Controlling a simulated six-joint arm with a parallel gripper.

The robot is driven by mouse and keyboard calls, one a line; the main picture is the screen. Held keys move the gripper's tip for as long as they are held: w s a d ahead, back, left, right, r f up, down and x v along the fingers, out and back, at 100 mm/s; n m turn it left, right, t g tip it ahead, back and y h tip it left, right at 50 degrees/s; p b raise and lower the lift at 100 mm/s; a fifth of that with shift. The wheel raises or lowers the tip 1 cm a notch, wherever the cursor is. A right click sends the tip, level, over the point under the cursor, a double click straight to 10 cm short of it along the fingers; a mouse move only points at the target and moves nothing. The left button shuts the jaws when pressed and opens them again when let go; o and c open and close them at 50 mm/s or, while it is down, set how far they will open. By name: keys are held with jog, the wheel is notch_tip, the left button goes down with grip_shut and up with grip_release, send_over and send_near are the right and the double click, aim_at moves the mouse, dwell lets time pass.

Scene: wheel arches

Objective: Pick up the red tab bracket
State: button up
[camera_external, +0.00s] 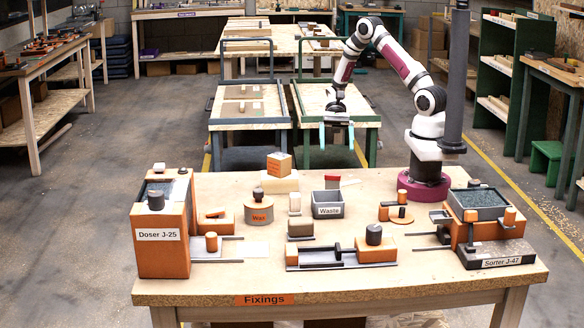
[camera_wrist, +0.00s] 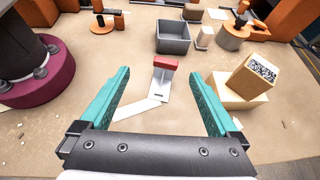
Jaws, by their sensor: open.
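The red tab bracket is a pale grey bracket with a red top. It stands on the table just behind the Waste bin, where its red tab (camera_external: 332,179) shows in the external view. In the wrist view the bracket (camera_wrist: 163,80) stands ahead, between the two fingers in the picture, with its flat pale foot toward me. My gripper (camera_external: 338,127) hangs above and behind the table's far edge in the external view. Its teal fingers (camera_wrist: 164,97) are spread wide in the wrist view, with nothing between them. The bracket's lower part is hidden by the bin in the external view.
The grey Waste bin (camera_external: 327,210) stands close to the bracket. A wooden box (camera_external: 279,164) on a pale block is to the left in the external view. A flat white strip (camera_wrist: 137,111) lies by the bracket.

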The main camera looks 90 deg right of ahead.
aim_at(332, 179)
jog(key=d+f+m+t, duration=0.1)
jog(key=f, duration=0.2)
jog(key=shift+d+m+t+y, duration=0.4)
jog(key=x, duration=1.5)
jog(key=shift+a+r, duration=0.2)
jog(key=shift+a, duration=0.2)
jog(key=c, duration=1.5)
